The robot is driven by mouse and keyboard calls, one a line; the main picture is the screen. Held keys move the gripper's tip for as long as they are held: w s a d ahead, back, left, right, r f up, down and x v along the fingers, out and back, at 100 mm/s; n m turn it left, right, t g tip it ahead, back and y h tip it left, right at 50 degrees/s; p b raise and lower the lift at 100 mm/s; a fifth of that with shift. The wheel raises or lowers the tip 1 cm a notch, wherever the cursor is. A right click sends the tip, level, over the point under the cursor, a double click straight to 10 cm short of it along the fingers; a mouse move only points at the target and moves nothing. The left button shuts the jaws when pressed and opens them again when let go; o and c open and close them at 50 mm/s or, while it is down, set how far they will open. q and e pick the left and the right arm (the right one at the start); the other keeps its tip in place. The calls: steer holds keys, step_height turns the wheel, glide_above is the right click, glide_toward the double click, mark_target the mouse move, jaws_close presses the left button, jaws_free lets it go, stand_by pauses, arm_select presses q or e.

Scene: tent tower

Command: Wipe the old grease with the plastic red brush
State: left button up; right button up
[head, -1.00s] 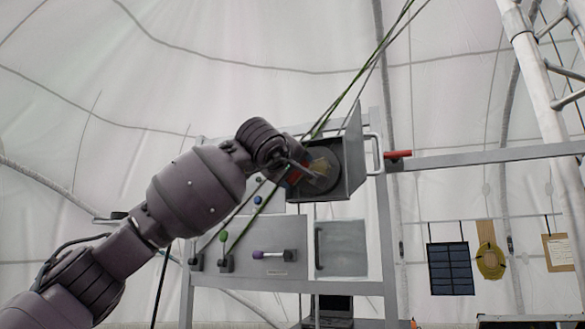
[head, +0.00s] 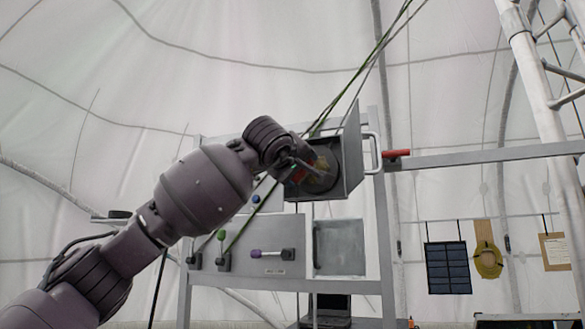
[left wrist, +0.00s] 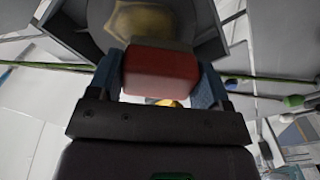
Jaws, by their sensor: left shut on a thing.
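My left gripper (head: 292,172) reaches into an open grey metal box (head: 352,165) on the frame. In the left wrist view its two blue fingers (left wrist: 160,84) are shut on the red plastic brush (left wrist: 160,72). A dull yellow-brown grease patch (left wrist: 145,22) lies on a dark round disc (left wrist: 100,12) just beyond the brush. The patch also shows inside the box in the head view (head: 323,170). The brush's front edge meets the patch in the picture; I cannot tell whether it touches. The wrist partly hides the brush in the head view. My right gripper is not in view.
The box's lid stands open on the right, beside a grey handle (head: 373,153). A red-ended lever (head: 396,154) sticks out farther right. Below are a panel with knobs (head: 265,253) and a grey compartment (head: 340,247).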

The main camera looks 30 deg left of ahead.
arm_select(q)
steer(key=shift+w+d, duration=0.2)
steer(key=shift+d, duration=1)
steer(key=shift+w+d, duration=0.2)
steer(key=shift+d, duration=1)
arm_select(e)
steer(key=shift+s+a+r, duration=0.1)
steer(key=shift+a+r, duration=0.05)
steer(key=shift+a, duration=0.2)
arm_select(q)
steer(key=shift+a, duration=0.3)
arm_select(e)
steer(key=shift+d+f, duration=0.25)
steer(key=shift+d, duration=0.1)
